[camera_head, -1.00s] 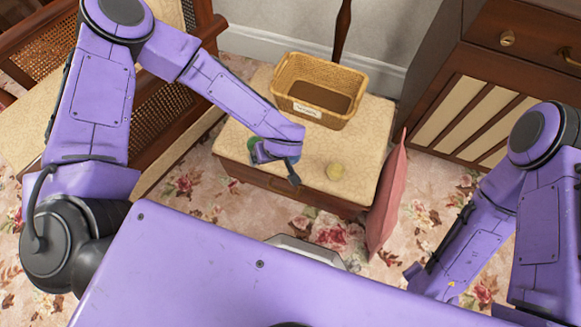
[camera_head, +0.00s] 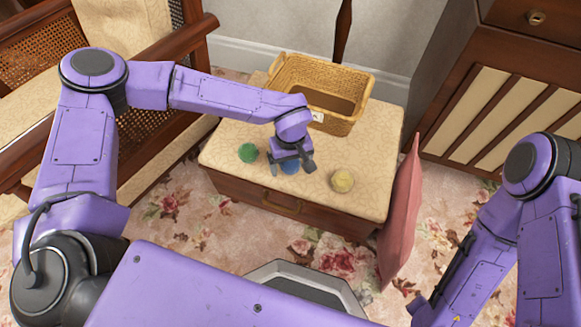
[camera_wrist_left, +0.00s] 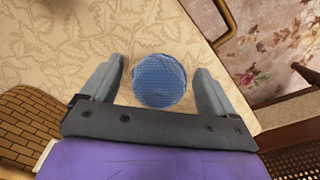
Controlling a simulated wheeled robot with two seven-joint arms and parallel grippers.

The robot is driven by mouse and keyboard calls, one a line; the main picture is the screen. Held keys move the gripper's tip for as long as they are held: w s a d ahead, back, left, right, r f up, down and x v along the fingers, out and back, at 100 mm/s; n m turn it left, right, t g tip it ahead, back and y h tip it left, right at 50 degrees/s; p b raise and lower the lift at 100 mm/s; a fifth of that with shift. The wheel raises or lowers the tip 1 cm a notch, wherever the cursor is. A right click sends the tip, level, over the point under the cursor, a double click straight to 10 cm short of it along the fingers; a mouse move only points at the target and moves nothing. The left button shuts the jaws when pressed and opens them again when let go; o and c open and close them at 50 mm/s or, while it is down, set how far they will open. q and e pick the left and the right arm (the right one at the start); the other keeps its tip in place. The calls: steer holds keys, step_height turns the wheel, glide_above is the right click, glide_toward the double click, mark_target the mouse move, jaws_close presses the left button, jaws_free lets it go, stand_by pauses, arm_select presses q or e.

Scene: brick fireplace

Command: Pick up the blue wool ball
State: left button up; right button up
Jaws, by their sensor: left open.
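The blue wool ball (camera_head: 290,167) sits on the cream patterned top of the low cabinet (camera_head: 235,172), partly hidden behind my left gripper in the head view. In the left wrist view the blue ball (camera_wrist_left: 159,80) lies between the two spread fingers, with a gap on each side. My left gripper (camera_head: 292,168) is open over the ball, and it also shows in the left wrist view (camera_wrist_left: 159,88). My right arm is at the right of the head view, but its gripper is out of view.
A green ball (camera_head: 248,153) lies left of the gripper and a yellow ball (camera_head: 342,181) right of it. A wicker basket (camera_head: 360,98) stands behind on the cabinet. A pink cushion (camera_head: 400,215) leans at the cabinet's right end. A wooden chair stands at the left.

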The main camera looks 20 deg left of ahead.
arm_select(q)
steer(key=c, duration=1.1)
steer(key=shift+o, duration=0.2)
